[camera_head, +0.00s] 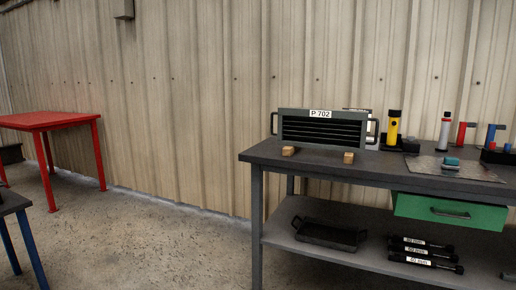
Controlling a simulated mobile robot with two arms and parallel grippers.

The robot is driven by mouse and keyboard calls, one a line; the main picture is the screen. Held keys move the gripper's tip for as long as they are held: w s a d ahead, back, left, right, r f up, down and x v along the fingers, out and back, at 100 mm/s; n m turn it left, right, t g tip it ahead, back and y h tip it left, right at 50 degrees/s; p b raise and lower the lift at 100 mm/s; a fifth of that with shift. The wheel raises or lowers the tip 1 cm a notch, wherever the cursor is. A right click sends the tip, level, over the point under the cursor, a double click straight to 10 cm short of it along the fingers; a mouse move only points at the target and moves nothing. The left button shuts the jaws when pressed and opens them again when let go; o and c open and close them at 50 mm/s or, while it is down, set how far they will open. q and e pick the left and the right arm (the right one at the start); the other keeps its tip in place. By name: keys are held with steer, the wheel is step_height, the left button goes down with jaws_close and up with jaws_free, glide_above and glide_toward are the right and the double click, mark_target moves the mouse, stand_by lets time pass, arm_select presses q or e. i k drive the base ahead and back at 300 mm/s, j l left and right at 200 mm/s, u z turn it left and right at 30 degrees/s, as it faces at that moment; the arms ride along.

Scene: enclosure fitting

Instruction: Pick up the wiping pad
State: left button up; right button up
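A small teal block-like item, which looks like the wiping pad (451,162), lies on a grey sheet (482,171) on the right part of the dark workbench (266,150). A darker lower part shows beneath it. It is too small to make out in detail. Neither of my grippers is in view.
A yellow-and-black bottle (393,128), a white tube (445,131) and red and blue tools (490,137) stand behind the sheet. A green drawer (450,211) hangs below.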

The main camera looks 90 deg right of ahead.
mark_target(449, 163)
steer(key=z, duration=4.05)
